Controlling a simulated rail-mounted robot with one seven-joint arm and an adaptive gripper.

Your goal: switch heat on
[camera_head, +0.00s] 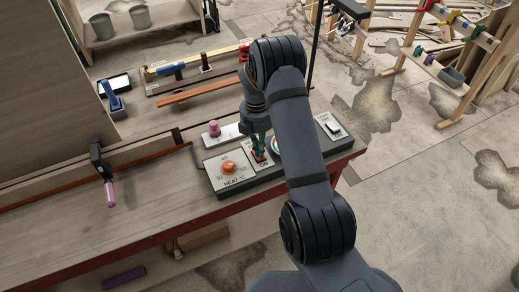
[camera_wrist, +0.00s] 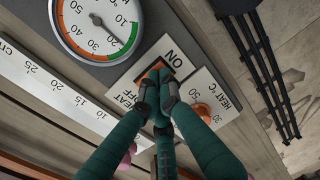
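The heat switch (camera_wrist: 153,70) is a small rocker with an orange edge, set in a white plate marked ON and HEAT OFF in the wrist view. My gripper (camera_wrist: 159,94) has green fingers with dark tips, drawn together over the rocker and hiding much of it. I cannot tell whether the tips touch it or which way it is tipped. In the head view my gripper (camera_head: 259,147) points down at the switch plate, partly behind my arm. The ON label (camera_head: 263,163) shows just below the fingers.
An orange HEAT °C knob (camera_head: 229,167) sits beside the switch. A round gauge (camera_wrist: 97,27) is on its other side. A white switch (camera_head: 333,127) is at the panel's right end. A pink knob (camera_head: 214,128) stands behind. A clamp (camera_head: 102,162) is left on the bench.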

